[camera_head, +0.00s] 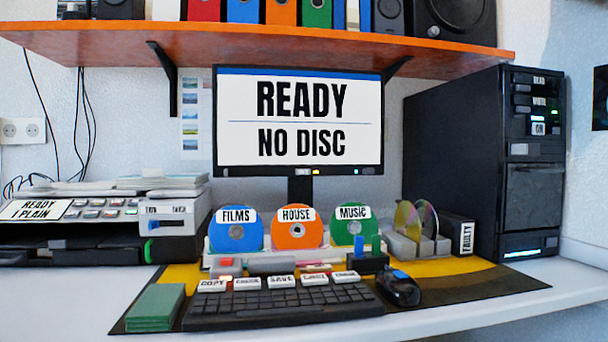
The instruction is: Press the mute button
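No button with a readable "MUTE" label shows in the head view. A dark keyboard (285,305) lies on the desk mat, with a row of large white labelled keys along its back edge. The leftmost key (212,286) reads "COPY" and the middle key (281,282) reads "SAVE". The labels on the other white keys are too small to read surely. The monitor (299,122) behind reads "READY" and "NO DISC". A row of small buttons (105,209) sits on the machine at the left, by a panel reading "READY 1 PLAIN". My gripper is not in view.
Discs labelled "FILMS" (236,231), "HOUSE" (296,230) and "MUSIC" (350,226) stand behind the keyboard. A black mouse (398,289) lies right of it, a green stack (155,308) left. A black tower (480,165) stands at the right. An orange shelf (270,45) overhangs the desk.

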